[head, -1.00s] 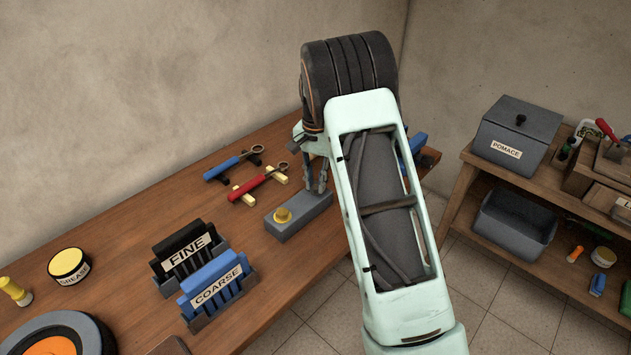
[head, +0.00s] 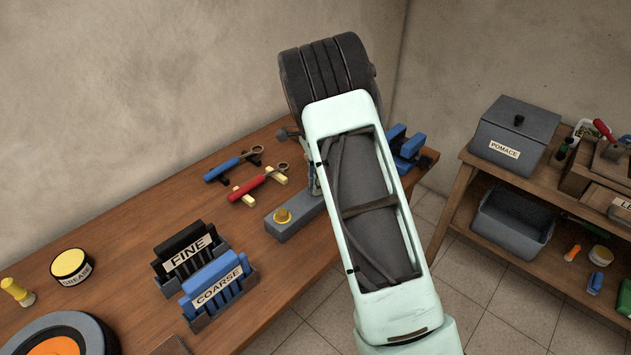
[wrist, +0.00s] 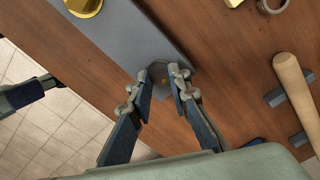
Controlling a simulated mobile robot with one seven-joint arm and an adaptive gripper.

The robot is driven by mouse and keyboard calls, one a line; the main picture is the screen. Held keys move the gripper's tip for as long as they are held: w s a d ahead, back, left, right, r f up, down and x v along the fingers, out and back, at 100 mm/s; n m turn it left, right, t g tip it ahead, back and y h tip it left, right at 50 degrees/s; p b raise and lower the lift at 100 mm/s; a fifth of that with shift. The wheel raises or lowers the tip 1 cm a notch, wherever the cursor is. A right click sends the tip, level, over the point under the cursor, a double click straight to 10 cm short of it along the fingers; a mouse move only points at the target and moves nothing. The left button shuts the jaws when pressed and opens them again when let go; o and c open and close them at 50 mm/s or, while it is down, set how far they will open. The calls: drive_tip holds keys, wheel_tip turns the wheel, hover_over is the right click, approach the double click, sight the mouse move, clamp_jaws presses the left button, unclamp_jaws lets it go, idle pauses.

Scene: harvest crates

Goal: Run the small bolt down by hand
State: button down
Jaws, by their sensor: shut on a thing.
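A grey block (head: 295,226) lies near the front edge of the wooden bench, with a larger yellow bolt (head: 283,216) standing at its left end. In the wrist view the block (wrist: 143,38) runs down to my gripper (wrist: 164,72), and the large yellow bolt (wrist: 84,5) is at the top. My gripper's fingertips are together at the block's other end, around the small bolt (wrist: 164,80). Only a little of the small bolt shows as a dark, roundish shape with a yellowish spot; its thread is hidden. In the head view my arm hides the fingertips and this bolt.
Red-handled (head: 258,183) and blue-handled (head: 232,165) tools lie behind the block. Racks marked FINE (head: 188,250) and COARSE (head: 218,287) stand to its left. A blue object (head: 405,147) is right of my arm. A pomace bin (head: 512,135) sits on the right-hand shelf.

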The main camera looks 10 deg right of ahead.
drive_tip(key=shift+w+r+m, duration=0.25)
drive_tip(key=shift+r+m, duration=0.05)
drive_tip(key=shift+m, duration=0.3)
drive_tip(key=c, duration=2)
unclamp_jaws()
drive_tip(key=shift+c, duration=0.2)
drive_tip(key=shift+o, duration=1.2)
drive_tip(key=shift+s, duration=0.1)
drive_tip(key=shift+f, duration=0.15)
drive_tip(key=shift+s, duration=0.1)
wheel_tip(320, 180, up, 12)
